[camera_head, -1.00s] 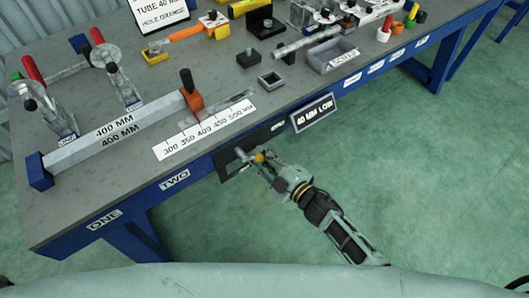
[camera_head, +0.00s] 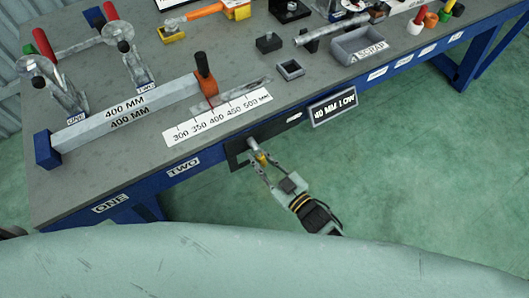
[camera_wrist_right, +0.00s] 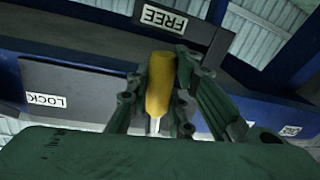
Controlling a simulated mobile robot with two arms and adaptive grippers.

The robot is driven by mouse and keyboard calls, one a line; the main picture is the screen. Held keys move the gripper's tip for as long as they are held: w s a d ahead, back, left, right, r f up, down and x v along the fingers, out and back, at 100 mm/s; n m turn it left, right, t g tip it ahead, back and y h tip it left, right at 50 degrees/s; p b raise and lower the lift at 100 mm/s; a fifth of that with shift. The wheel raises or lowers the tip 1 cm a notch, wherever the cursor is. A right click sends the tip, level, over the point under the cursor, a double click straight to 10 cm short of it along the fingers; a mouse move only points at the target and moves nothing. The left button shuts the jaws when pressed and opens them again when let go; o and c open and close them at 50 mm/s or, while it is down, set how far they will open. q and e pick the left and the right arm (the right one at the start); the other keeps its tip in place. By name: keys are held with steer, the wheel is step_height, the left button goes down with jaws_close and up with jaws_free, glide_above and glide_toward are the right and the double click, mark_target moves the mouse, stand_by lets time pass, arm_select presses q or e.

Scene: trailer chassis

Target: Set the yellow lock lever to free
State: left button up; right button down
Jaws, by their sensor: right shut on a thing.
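The yellow lock lever (camera_head: 261,158) sticks out from a dark plate on the table's front edge. In the right wrist view its yellow handle (camera_wrist_right: 160,84) stands between the green fingers, with a pale stem below it. My right gripper (camera_head: 263,168) is shut on this handle. In the wrist view the FREE label (camera_wrist_right: 164,19) is just above the handle's end, and the LOCK label (camera_wrist_right: 46,100) is to the left; both read upside down. The lever's pivot is hard to make out. My left gripper is not in view.
The dark plate (camera_head: 237,153) sits on the blue table front beside a "40 MM LOW" sign (camera_head: 333,108). On the tabletop are a 400 MM bar (camera_head: 125,117), a ruler strip (camera_head: 217,117) and a SCRAP tray (camera_head: 362,48). The green floor right of my arm is clear.

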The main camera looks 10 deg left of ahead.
stand_by(0.3)
steer(key=c, duration=1.5)
jaws_free()
steer(key=shift+c, duration=0.2)
steer(key=shift+s, duration=0.1)
steer(key=v, duration=1.2)
steer(key=shift+f, duration=0.25)
